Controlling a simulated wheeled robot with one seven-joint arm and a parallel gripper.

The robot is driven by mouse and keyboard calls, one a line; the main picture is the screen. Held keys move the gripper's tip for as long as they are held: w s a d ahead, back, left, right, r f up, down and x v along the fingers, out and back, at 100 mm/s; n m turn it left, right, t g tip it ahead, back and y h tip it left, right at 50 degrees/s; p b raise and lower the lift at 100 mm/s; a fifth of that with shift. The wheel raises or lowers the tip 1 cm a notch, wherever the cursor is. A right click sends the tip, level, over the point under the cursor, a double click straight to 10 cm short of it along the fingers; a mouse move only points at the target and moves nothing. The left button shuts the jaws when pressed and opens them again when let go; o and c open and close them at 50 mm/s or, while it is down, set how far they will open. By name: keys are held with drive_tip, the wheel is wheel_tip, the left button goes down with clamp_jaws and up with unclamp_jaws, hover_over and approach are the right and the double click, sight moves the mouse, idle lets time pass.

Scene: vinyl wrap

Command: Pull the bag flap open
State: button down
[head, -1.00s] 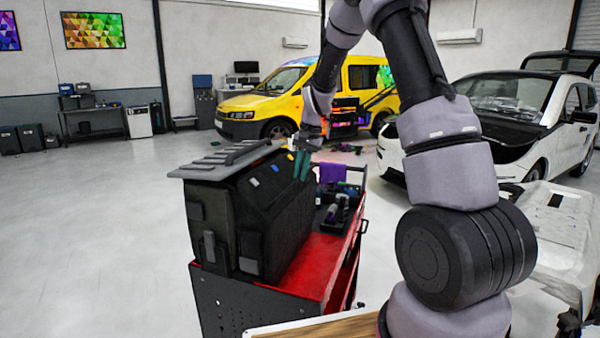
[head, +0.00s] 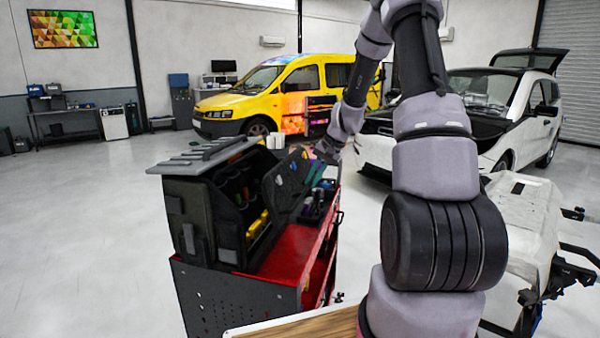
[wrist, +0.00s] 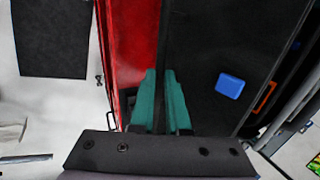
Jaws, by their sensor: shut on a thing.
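The black tool bag (head: 205,215) stands on the red cart top, its grey ridged lid on top. Its front flap (head: 287,187) is swung away from the body and leans outward to the right. Pockets and yellow items show in the opening. My gripper (head: 313,174) is at the flap's upper right edge. In the wrist view, the green fingers of my gripper (wrist: 160,78) are shut on the edge of the dark flap (wrist: 212,45), which bears a blue patch. The exact pinch is partly hidden by the fingers.
The red cart (head: 294,252) has a tray of tools (head: 318,208) to the right of the bag. A wooden-topped surface (head: 300,326) is at the near edge. A yellow van (head: 270,95) and a white car stand behind. The floor at left is clear.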

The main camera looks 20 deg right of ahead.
drive_tip(key=shift+s+d+f, duration=0.55)
drive_tip(key=shift+d+f, duration=0.15)
drive_tip(key=shift+s+d+f, duration=0.5)
drive_tip(key=shift+d+f, duration=0.2)
drive_tip(key=c, duration=0.9)
unclamp_jaws()
drive_tip(key=shift+w+a, duration=0.1)
drive_tip(key=v, duration=1.1)
